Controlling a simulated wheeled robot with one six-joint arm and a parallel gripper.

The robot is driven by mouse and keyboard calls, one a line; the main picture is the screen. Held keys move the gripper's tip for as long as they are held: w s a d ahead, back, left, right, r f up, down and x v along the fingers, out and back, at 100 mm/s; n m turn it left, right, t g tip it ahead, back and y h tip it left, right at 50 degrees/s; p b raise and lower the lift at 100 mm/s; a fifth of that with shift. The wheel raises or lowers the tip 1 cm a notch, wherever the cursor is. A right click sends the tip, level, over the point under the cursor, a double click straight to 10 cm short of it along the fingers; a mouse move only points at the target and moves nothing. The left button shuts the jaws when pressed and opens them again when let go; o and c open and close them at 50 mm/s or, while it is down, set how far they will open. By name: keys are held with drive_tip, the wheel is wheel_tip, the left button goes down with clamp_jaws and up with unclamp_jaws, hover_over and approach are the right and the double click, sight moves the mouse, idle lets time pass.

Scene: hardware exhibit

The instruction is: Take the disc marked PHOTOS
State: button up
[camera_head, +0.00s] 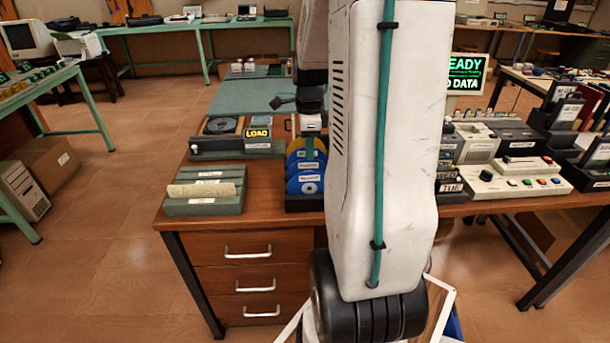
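A dark rack (290,206) on the wooden desk holds several upright discs, one behind another. The front disc (309,187) is blue with a pale centre, and a blue disc (300,168) stands behind it. A yellow disc (294,148) shows further back. Their label words are too small to read, so I cannot tell which is marked PHOTOS. My gripper (310,148) points down over the back discs, just left of my large white arm link. Its fingers are small and partly lost among the discs. I cannot tell whether they touch or hold one. My arm hides the rack's right side.
A disc reader (222,126) with a LOAD display (258,134) stands behind left of the rack. A grey slotted tray (203,207) with a pale roll sits at the desk's front left. A green-text screen (466,74) and button consoles (512,184) stand right.

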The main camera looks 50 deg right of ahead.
sight(310, 168)
drive_tip(key=f, duration=0.6)
drive_tip(key=shift+s+a+f, duration=0.15)
drive_tip(key=shift+s+f, duration=0.1)
drive_tip(key=shift+f, duration=0.15)
clamp_jaws()
